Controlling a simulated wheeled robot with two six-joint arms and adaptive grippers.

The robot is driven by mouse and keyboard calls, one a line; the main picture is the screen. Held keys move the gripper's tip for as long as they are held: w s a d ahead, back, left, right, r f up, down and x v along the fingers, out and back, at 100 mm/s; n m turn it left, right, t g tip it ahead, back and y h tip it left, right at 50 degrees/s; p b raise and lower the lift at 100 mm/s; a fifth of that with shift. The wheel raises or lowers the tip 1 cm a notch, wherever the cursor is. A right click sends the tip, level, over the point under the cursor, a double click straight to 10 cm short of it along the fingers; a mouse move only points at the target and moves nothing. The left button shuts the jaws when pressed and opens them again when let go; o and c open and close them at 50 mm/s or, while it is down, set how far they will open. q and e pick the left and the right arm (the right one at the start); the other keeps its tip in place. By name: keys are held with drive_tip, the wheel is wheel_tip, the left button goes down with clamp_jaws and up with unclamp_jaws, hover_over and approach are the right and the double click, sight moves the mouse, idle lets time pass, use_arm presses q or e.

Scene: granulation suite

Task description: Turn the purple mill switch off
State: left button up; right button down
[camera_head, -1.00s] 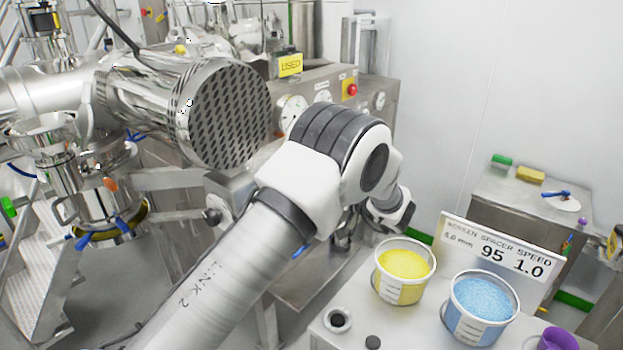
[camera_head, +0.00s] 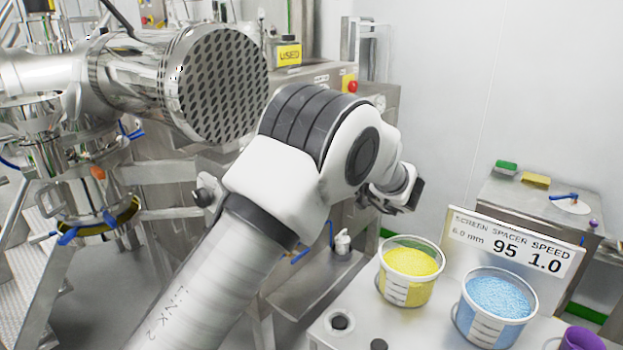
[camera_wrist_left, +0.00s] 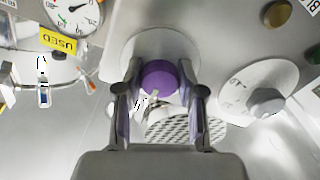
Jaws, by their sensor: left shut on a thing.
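The purple mill switch (camera_wrist_left: 158,76) is a round knob on a pale round plate on the steel panel, in the left wrist view. My left gripper (camera_wrist_left: 160,88) has one finger on each side of it and is shut on it. A pale pointer mark shows at the knob's lower edge. In the head view my left arm covers the switch, and only the wrist end of the arm shows beyond the elbow. My right gripper is in neither view.
In the wrist view a grey knob (camera_wrist_left: 266,101) on another round plate sits to the right, with a gauge (camera_wrist_left: 74,14) upper left. In the head view a white table holds a yellow-filled tub (camera_head: 408,288), a blue-filled tub (camera_head: 478,325) and a sign (camera_head: 512,245).

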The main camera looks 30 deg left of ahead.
use_arm(q)
drive_tip(key=n+b, duration=0.8)
drive_tip(key=b, duration=0.2)
drive_tip(key=shift+f, duration=0.15)
drive_tip(key=shift+r+n+b, duration=0.3)
drive_tip(key=shift+n+b, duration=0.6)
drive_tip(key=shift+b, duration=0.4)
drive_tip(key=o, duration=0.9)
drive_tip(key=shift+o, duration=1.3)
drive_tip(key=shift+a, duration=0.2)
drive_tip(key=shift+d, duration=0.1)
drive_tip(key=d, duration=0.7)
drive_tip(key=shift+s+d, duration=0.2)
drive_tip(key=shift+s, duration=0.05)
